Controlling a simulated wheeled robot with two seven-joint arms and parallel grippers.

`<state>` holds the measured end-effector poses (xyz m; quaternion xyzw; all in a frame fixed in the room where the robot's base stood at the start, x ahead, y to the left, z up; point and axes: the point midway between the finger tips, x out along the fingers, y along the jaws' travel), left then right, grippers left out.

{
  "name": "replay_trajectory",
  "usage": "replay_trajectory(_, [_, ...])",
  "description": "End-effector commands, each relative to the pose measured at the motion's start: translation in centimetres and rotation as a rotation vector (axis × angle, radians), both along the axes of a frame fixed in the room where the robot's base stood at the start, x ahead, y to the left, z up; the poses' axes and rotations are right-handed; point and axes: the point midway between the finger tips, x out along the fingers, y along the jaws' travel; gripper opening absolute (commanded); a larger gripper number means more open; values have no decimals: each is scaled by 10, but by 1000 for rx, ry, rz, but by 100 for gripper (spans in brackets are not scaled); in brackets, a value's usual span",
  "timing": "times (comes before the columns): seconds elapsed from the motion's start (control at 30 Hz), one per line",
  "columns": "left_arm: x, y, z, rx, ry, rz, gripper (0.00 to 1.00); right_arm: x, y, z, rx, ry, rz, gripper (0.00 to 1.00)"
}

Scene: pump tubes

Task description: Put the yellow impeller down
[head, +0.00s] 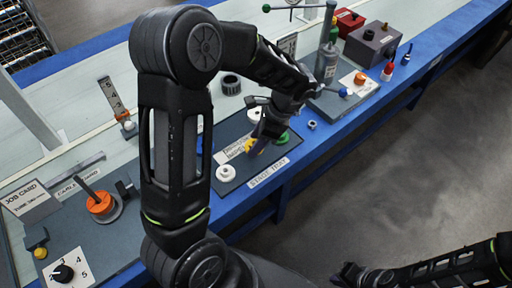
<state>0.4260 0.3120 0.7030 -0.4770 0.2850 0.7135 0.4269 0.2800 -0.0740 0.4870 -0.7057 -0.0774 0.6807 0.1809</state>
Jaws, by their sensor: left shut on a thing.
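The yellow impeller (249,146) is at the fingertips of my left gripper (256,137), low over the dark stage mat (232,187). My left gripper is shut on it, and its fingers hide part of the impeller. I cannot tell whether the impeller touches the mat. A white round part (226,173) lies on the mat to the left, another white part (254,114) lies behind, and a green part (282,138) lies just right of the gripper. My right gripper (357,273) is at the bottom right, away from the bench, and its jaws are unclear.
An orange ring on a post (101,203) and a dial (63,272) stand at the left. A grey cylinder (326,63), a grey box (372,43) and a red box (348,21) stand at the back right. The blue bench edge (330,143) runs along the front.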

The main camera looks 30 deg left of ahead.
Motion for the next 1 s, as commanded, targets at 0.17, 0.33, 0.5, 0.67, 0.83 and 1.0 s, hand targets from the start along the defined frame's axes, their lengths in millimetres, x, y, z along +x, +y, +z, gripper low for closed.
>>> replay_trajectory(0.17, [-1,0,-20,0,5,1,0,0,0,-4,0,0,0,0])
replay_trajectory(0.33, [-1,0,-37,0,2,-1,0,0,0,-5,0,0,0,0])
replay_trajectory(0.5, [0,0,-37,0,0,0,0,0,0,-5,0,0,0,0])
replay_trajectory(0.67, [0,0,-40,0,1,0,0,0,0,-7,0,0,0,0])
replay_trajectory(0.83, [0,0,-40,0,1,0,56,0,0,-7,0,0,0,0])
replay_trajectory(1.0, [0,0,-40,0,1,0,69,0,0,-7,0,0,0,0])
